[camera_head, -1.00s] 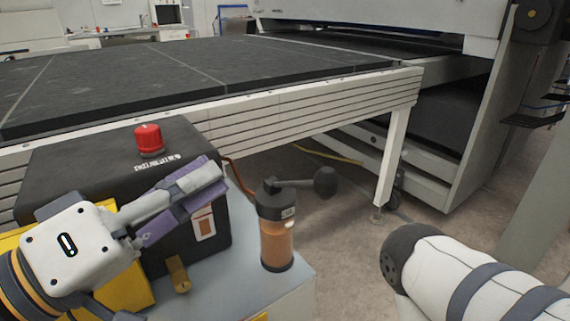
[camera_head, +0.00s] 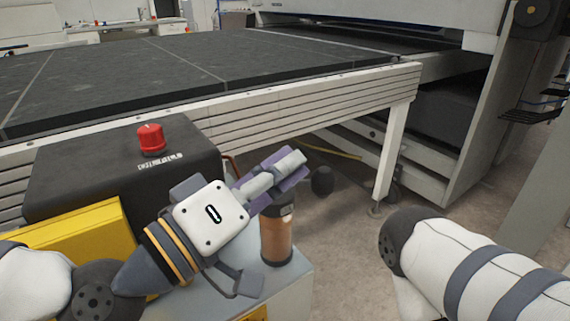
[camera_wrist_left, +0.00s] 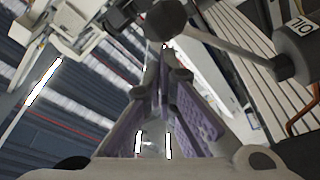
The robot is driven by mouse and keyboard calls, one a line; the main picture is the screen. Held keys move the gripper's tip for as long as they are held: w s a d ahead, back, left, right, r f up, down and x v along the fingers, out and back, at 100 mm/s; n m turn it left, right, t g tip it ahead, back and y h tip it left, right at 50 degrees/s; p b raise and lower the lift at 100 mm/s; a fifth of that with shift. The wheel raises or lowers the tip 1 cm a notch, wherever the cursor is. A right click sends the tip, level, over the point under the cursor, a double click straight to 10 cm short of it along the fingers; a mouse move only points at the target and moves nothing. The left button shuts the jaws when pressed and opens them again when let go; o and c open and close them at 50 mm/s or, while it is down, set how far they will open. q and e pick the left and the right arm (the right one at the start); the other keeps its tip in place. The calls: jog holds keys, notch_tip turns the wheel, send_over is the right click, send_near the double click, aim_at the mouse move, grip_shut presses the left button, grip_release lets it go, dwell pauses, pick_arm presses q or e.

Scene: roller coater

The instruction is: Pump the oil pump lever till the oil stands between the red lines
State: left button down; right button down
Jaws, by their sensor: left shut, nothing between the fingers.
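The oil pump (camera_head: 277,240) is an upright cylinder with amber oil behind its clear wall and a dark cap, on the corner of a grey cabinet top. I cannot make out red lines or the exact oil level. Its lever ends in a dark round knob (camera_head: 322,180); my gripper hides most of the lever in the head view. The left wrist view shows the knob (camera_wrist_left: 166,19), the lever rod (camera_wrist_left: 225,45) and the pump head (camera_wrist_left: 300,52). My left gripper (camera_head: 296,165) is shut and empty, its purple fingertips close to the knob; contact cannot be told. My right gripper is out of view.
A black box (camera_head: 110,170) with a red cap (camera_head: 151,138) stands left of the pump, with a yellow block (camera_head: 85,232) before it. The coater's conveyor table (camera_head: 300,108) lies behind. Open floor (camera_head: 340,235) is right of the pump.

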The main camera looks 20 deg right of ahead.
pick_arm(q)
jog(key=shift+f, duration=0.1)
